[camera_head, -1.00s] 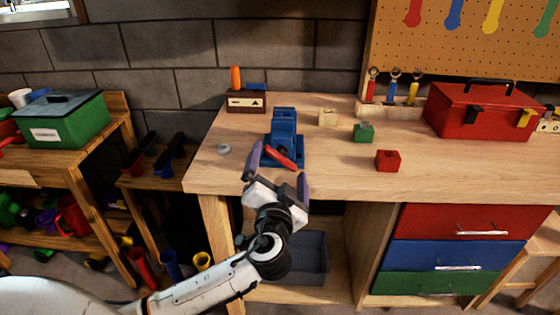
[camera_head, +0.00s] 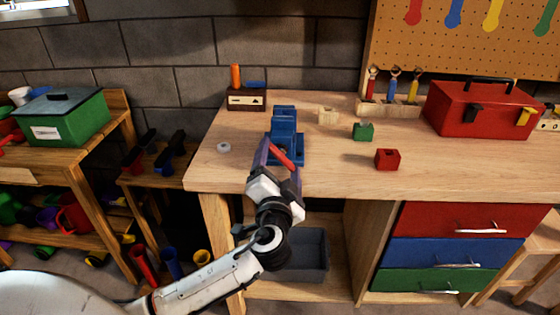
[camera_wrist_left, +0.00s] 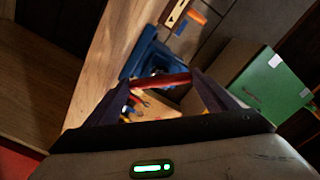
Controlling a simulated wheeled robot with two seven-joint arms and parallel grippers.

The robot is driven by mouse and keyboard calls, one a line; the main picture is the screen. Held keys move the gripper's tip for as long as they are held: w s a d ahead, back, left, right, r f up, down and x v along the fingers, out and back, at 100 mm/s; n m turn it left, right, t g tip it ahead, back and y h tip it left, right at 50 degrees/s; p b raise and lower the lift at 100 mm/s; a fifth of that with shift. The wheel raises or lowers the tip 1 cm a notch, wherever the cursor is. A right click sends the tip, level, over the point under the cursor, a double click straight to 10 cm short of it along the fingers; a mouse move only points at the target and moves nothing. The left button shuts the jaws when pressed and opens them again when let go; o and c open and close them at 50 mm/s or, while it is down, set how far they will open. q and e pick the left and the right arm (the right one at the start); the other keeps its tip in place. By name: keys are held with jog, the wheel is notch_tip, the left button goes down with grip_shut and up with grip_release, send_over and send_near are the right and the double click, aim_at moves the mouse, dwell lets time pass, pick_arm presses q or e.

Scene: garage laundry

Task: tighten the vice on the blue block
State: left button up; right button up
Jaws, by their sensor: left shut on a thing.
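The blue vice (camera_head: 285,122) stands on the workbench near its left front edge. Its red handle bar (camera_head: 281,156) slants across the front of the vice. My left gripper (camera_head: 280,163) is at the front of the vice with its fingers shut on the red handle. In the left wrist view the red handle (camera_wrist_left: 160,80) lies between the two fingers, with the blue vice (camera_wrist_left: 146,56) behind it. A blue block between the jaws cannot be told apart from the blue vice. My right gripper is not in view.
A grey round piece (camera_head: 223,147) lies left of the vice. A pale block (camera_head: 328,116), a green block (camera_head: 363,131) and a red block (camera_head: 387,159) stand to its right. A red toolbox (camera_head: 480,110) is at the far right. The front middle of the bench is clear.

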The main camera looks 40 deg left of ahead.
pick_arm(q)
jog(key=shift+m, duration=0.9)
jog(key=o, duration=1)
jog(key=shift+s, duration=0.1)
jog(key=shift+o, duration=0.2)
jog(key=shift+d+f, duration=0.1)
jog(key=shift+f, duration=0.05)
